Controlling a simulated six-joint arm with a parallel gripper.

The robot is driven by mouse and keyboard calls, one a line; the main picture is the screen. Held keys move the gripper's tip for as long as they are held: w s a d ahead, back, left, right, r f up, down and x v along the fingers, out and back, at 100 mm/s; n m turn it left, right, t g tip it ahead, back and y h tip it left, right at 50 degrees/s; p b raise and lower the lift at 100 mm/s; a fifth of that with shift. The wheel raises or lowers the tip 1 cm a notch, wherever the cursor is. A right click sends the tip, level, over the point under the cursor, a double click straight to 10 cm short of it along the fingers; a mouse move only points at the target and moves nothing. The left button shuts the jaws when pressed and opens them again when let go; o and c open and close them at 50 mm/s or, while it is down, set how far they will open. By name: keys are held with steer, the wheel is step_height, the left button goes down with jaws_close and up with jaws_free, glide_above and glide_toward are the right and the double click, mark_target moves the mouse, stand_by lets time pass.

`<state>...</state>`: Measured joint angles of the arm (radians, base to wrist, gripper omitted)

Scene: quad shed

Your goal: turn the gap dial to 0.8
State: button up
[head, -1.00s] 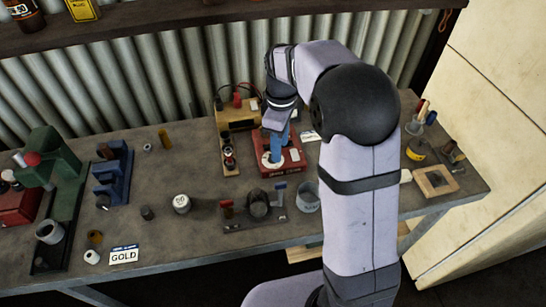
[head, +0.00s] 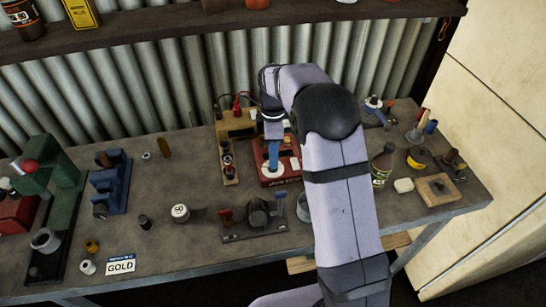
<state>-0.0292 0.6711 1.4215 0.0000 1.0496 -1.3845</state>
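A red box (head: 291,177) stands near the middle of the bench and carries a pale round dial (head: 268,172) on its top. I take this to be the gap dial. Its markings are too small to read. My gripper (head: 273,163) points down over the dial, its blue fingers at or just above the dial's centre. Whether they touch or grip a knob there I cannot tell, because the fingers hide that spot. My arm reaches in from the right and covers part of the bench just right of the box.
A wooden-based unit with red leads (head: 236,126) stands close behind the box. A dark fixture with levers (head: 258,214) lies in front. A green bottle (head: 382,166) stands to the right.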

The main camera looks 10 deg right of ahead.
steer(key=shift+f+p, duration=0.4)
steer(key=shift+f, duration=1.25)
steer(key=shift+c, duration=0.6)
jaws_close()
